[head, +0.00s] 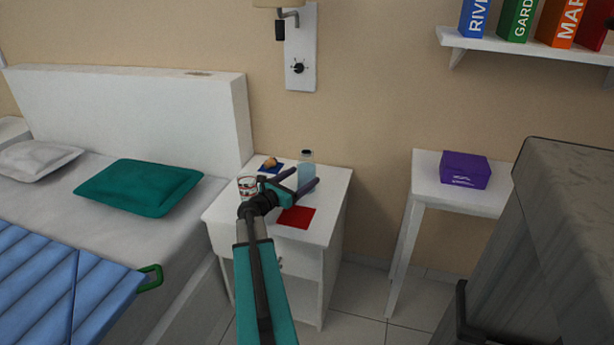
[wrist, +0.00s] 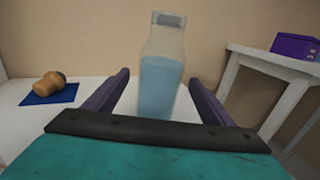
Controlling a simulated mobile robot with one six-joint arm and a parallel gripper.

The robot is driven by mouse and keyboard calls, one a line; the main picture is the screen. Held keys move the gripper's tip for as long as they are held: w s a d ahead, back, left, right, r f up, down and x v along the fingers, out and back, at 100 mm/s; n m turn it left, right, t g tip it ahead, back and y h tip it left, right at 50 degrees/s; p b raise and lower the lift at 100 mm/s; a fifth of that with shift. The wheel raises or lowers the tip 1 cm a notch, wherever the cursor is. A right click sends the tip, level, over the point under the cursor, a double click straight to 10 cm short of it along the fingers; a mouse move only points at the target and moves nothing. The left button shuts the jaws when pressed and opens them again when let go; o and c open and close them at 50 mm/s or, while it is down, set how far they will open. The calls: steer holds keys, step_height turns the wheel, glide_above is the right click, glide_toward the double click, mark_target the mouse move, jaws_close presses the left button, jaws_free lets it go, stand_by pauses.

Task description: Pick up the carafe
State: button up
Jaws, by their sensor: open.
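The carafe (head: 306,172) is a clear bottle with a dark cap and pale blue liquid. It stands upright on the white nightstand (head: 334,190) beside the bed. In the wrist view the carafe (wrist: 162,70) stands ahead, between my two purple fingers, with its base hidden behind the gripper's dark bar. My gripper (head: 300,178) is open and reaches over the nightstand to the carafe. In the wrist view my gripper (wrist: 162,90) shows a gap on each side of the carafe. I cannot tell whether either finger touches it.
On the nightstand are a patterned cup (head: 247,187), a red square (head: 297,217), and a brown object (head: 271,163) on a blue square. The bed (head: 180,238) is left. A white table (head: 428,180) with a purple box (head: 465,170) stands right, across a floor gap.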

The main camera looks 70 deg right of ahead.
mark_target(307, 174)
steer(key=shift+x, duration=1.7)
steer(key=shift+c, duration=0.6)
steer(key=c, duration=1.5)
